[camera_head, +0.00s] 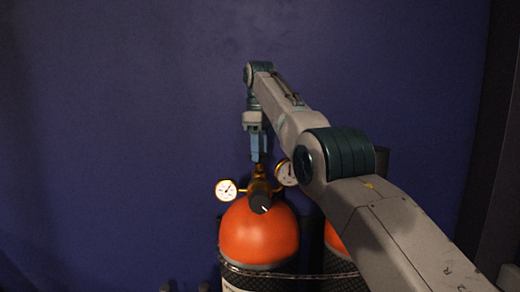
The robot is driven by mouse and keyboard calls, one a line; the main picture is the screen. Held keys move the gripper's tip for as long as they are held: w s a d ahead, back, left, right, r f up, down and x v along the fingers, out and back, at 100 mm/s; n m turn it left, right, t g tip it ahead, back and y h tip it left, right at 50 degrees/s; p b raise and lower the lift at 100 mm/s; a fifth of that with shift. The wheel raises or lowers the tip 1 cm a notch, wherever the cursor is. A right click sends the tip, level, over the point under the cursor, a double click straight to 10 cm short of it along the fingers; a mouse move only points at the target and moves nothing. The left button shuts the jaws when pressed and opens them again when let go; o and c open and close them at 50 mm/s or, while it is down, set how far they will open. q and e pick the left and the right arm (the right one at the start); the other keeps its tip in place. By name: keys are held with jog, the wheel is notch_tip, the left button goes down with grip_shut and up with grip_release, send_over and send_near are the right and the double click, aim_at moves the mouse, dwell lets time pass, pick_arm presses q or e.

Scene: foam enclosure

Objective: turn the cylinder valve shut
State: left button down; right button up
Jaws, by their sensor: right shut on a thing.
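The cylinder valve (261,186) is a brass fitting on top of an orange-domed cylinder (258,238), with a black knob (260,203) facing me. My right gripper (259,158) points straight down from above and is shut on the top of the cylinder valve. Its fingertips are small in the picture, so the exact contact is hard to see. The black knob lies just below the fingers. My left gripper is not in view.
A white-faced gauge (226,190) sits left of the valve, and another gauge (287,173) sits right, partly behind my arm. A second orange cylinder (333,240) stands at right, mostly hidden by my arm. A strap (270,275) crosses the cylinders. A blue wall (120,120) stands behind.

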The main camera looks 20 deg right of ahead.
jog(key=m, duration=0.5)
jog(key=shift+m, duration=0.3)
jog(key=m, duration=0.4)
jog(key=shift+a+r, duration=0.1)
jog(key=m, duration=0.9)
jog(key=shift+m, duration=0.4)
jog(key=o, duration=1)
jog(key=shift+c, duration=0.2)
